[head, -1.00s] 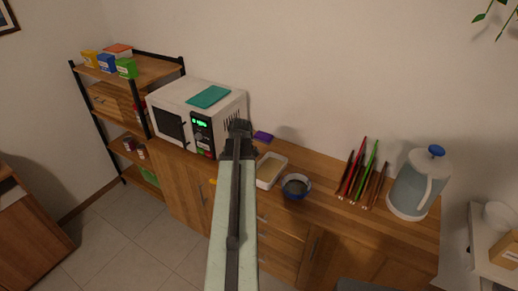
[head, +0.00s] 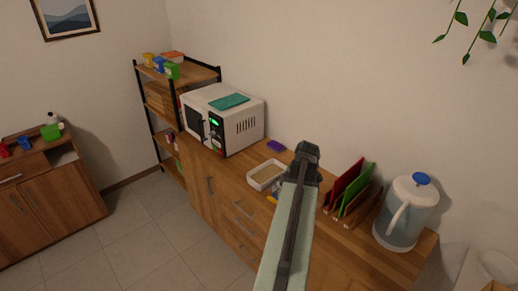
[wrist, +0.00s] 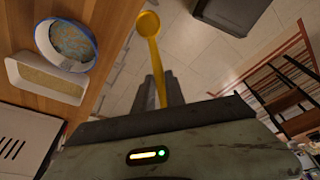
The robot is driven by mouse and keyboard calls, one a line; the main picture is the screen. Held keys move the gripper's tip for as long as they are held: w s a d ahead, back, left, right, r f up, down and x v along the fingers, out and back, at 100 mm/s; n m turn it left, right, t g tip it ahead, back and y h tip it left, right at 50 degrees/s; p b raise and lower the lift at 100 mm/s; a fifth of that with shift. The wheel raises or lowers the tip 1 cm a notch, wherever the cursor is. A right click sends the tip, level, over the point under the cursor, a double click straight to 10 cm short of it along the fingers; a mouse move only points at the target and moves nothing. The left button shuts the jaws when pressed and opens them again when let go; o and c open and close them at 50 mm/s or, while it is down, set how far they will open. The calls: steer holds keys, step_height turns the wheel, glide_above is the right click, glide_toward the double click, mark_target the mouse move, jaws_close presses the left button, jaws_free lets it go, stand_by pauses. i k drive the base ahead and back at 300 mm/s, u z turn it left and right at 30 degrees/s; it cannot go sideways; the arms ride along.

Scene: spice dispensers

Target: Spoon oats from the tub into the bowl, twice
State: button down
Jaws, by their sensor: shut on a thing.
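My gripper (head: 306,150) is shut on a yellow spoon (wrist: 157,70), which points away from the jaws in the wrist view. The spoon's head is off the counter's edge with floor behind it; I cannot tell whether it holds oats. The white rectangular tub (head: 252,183) holds a tan layer of oats (wrist: 50,81) and stands on the wooden counter. The blue-rimmed bowl (wrist: 92,52) stands next to the tub in the wrist view, with brownish specks on its grey-blue inside. My arm hides the bowl in the head view.
A white microwave (head: 247,125) with a teal cloth on top stands left of the tub. A purple block (head: 276,146) lies behind the tub. A rack of red and green boards (head: 352,190) and a blue-lidded jug (head: 404,213) stand to the right.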

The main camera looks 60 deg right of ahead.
mark_target(261, 178)
steer(key=z, duration=0.4)
steer(key=i, duration=0.5)
steer(key=z, duration=0.55)
steer(key=i, duration=1.25)
steer(key=u, duration=0.35)
